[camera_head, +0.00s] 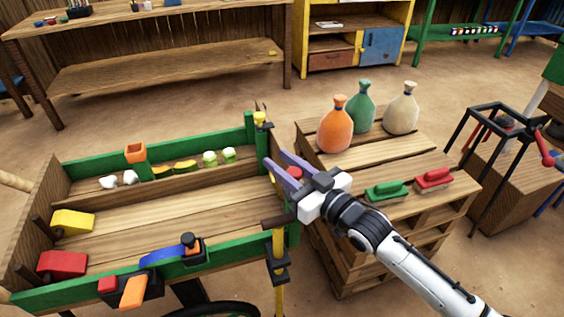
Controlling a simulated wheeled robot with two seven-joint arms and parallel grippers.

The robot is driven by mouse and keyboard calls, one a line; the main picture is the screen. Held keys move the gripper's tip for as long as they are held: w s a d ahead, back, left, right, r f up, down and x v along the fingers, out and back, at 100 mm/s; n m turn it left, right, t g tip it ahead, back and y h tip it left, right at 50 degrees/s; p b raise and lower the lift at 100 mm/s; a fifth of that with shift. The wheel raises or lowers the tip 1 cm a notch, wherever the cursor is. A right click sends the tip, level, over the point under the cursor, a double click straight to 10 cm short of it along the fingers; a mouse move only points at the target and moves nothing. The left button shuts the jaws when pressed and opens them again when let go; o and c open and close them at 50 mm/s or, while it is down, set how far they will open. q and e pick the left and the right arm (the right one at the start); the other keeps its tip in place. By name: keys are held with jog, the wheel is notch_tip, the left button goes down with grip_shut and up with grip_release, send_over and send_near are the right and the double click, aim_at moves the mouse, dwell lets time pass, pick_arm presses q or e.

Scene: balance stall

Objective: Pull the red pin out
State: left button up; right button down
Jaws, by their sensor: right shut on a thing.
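The red pin (294,173) shows as a small red piece between the purple fingers of my right gripper (276,158). My right gripper is shut on it at the right end of the wooden cart (160,208). The fingers and gripper body hide most of the pin, so I cannot tell how deep it sits. My left gripper is not in view.
A pallet stack (385,163) stands to the right, with an orange sack (336,128), a green sack, a beige sack and two brushes on it. A yellow post (279,240) stands by the cart's near right corner. A black-framed stand (490,140) is farther right.

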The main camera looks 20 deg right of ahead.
aim_at(299, 176)
jog(key=c, duration=1.4)
grip_release()
jog(key=shift+r, duration=0.35)
jog(key=shift+f, duration=0.1)
jog(key=v, duration=0.9)
jog(key=shift+s+d+f, duration=0.15)
jog(key=shift+s, duration=0.1)
jog(key=shift+s+d, duration=0.2)
jog(key=shift+s, duration=0.15)
